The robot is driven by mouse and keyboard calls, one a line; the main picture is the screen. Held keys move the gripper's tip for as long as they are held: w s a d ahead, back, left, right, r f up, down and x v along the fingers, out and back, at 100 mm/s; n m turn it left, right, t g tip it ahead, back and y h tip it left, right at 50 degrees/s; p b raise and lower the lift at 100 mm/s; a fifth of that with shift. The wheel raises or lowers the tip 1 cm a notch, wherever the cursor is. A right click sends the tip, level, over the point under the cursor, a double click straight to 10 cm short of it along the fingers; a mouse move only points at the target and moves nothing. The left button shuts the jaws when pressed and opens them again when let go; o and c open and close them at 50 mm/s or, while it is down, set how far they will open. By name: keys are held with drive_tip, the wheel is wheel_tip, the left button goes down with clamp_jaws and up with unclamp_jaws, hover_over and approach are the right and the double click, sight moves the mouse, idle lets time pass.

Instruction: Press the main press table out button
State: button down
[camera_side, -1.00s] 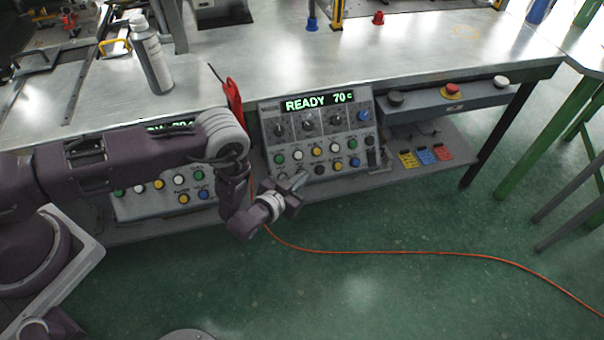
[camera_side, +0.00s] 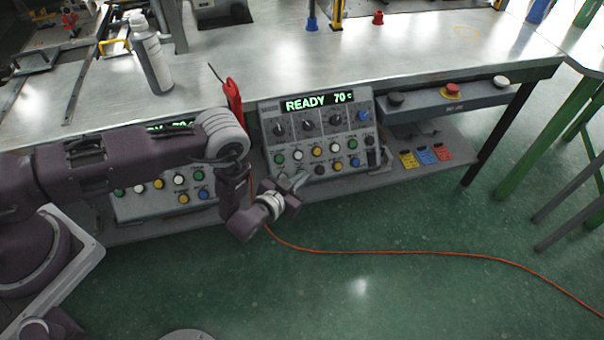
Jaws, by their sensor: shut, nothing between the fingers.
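The main press control panel (camera_side: 295,110) is a grey box with a lit display (camera_side: 319,102) reading READY 70 c. Below the display are a row of black knobs with one blue knob (camera_side: 363,115), and rows of small green, white, yellow, blue and black buttons (camera_side: 318,151). The button labels are too small to read, so I cannot tell which one is table out. My gripper (camera_side: 304,180) is shut and empty, close to the panel's lower left buttons. I cannot tell whether its fingertips touch a button. The gripper and wrist may hide part of the lower left row.
A second panel (camera_side: 125,207) is partly hidden behind my arm. A red-handled tool (camera_side: 233,100) stands between the panels. A box with a red emergency button (camera_side: 452,90) is at right. An orange cable (camera_side: 400,251) crosses the floor.

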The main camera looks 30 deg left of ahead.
idle(0.4)
drive_tip(key=shift+w+a+f, duration=0.25)
